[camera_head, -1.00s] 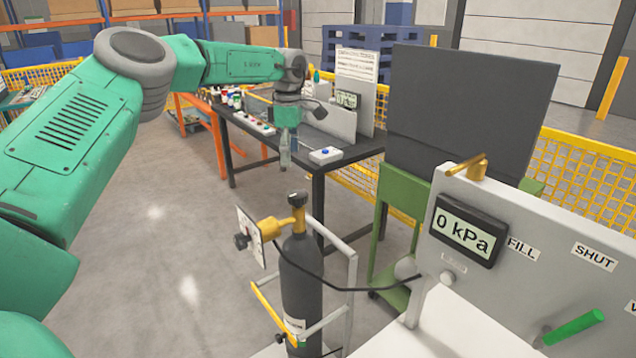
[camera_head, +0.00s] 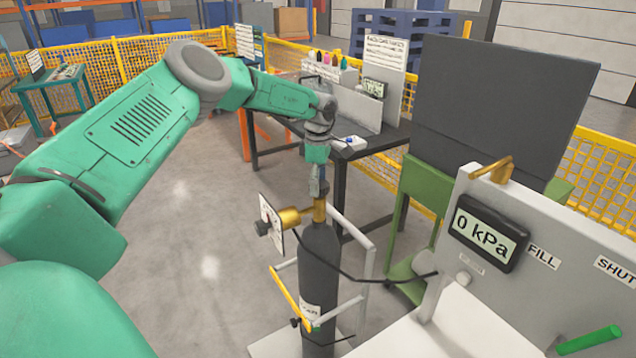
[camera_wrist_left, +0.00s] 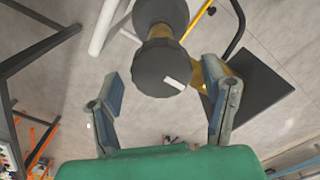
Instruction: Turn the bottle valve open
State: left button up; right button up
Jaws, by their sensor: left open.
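The dark gas bottle (camera_head: 319,275) stands upright in a light frame, with a brass valve body (camera_head: 319,208) on top. In the head view my left gripper (camera_head: 319,188) is right above the valve and hides its black knob. In the left wrist view the black knob (camera_wrist_left: 160,68), with a white mark, lies between and ahead of the open fingers of my left gripper (camera_wrist_left: 165,88). I see no finger touching it. My right gripper is not in view.
A grey panel (camera_head: 570,235) at right carries a display (camera_head: 484,233) reading 0 kPa and a green handle (camera_head: 590,344). A black hose (camera_head: 385,279) runs from the bottle toward it. Behind are a green cart (camera_head: 440,185) and a dark workbench (camera_head: 385,140). Floor at left is clear.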

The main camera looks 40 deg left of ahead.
pick_arm(q)
jog(key=shift+w+d+f, duration=0.1)
jog(key=shift+d+f, duration=0.3)
jog(key=shift+a, duration=0.25)
jog(key=c, duration=1.2)
jog(key=shift+o, duration=0.2)
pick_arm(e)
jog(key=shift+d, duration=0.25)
